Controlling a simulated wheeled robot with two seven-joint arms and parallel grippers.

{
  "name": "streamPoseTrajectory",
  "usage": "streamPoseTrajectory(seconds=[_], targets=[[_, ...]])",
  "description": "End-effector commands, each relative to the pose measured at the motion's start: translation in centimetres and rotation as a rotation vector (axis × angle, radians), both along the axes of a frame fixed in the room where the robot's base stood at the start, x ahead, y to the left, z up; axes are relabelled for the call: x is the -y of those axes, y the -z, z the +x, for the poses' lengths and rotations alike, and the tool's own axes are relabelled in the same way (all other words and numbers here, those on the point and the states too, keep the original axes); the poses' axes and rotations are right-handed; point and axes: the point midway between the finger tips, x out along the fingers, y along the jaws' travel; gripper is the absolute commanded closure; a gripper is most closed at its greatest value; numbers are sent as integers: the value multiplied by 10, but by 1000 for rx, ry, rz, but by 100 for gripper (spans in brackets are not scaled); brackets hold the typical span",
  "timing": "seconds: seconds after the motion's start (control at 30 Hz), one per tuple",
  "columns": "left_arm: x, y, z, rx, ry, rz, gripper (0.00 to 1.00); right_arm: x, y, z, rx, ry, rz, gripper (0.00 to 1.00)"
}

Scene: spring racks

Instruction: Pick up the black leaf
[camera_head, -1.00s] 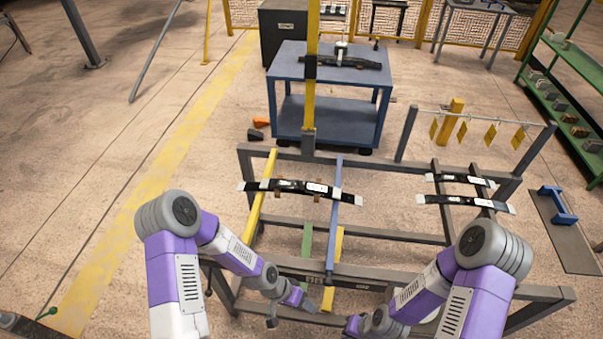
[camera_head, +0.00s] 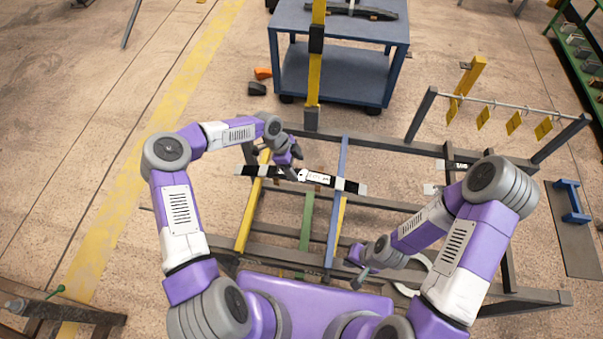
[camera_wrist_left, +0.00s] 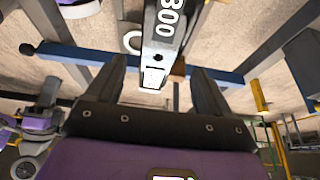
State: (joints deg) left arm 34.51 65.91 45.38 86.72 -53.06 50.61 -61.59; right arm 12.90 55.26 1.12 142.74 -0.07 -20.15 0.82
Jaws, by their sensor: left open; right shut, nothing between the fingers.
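The black leaf (camera_head: 340,184) is a long dark bar with light ends and a white label at its middle. It lies across the yellow and blue rails of the rack. My left gripper (camera_head: 293,166) is open at the leaf's middle. In the left wrist view the leaf (camera_wrist_left: 168,35), with white digits, reaches toward the space between the spread fingers (camera_wrist_left: 160,78). Contact cannot be told. My right gripper (camera_head: 358,272) is shut and empty, low over the rack's front right, apart from the leaf.
The grey rack frame has a blue rail (camera_head: 337,215) and a yellow rail (camera_head: 247,218). A yellow post (camera_head: 315,70) rises behind it. A blue cart (camera_head: 345,72) stands at the back. A hanging bar with yellow tags (camera_head: 514,122) is at right.

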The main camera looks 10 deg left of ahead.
Motion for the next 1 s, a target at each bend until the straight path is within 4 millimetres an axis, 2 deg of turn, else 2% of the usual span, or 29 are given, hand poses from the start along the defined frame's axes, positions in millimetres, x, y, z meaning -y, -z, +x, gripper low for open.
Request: streamPoseTrajectory(seconds=[0.2, 0.53, 0.9, 0.97, 1.0], targets=[[13, 30, -5, -3, -1, -3, 19, 0, -5, 0, 1, 0, 0, 100], [14, 36, -5, -1, -2, -1, 21, 0, -5, 0, 1, -1, 0, 100], [14, 36, -5, -1, -2, -1, 77, 0, -5, 1, 1, -1, 0, 100], [14, 36, -5, -1, -2, -1, 86, 0, -5, 0, 1, -1, 0, 100], [15, 34, -4, 2, -2, -3, 86, 0, -5, 0, 1, -1, 0, 100]])
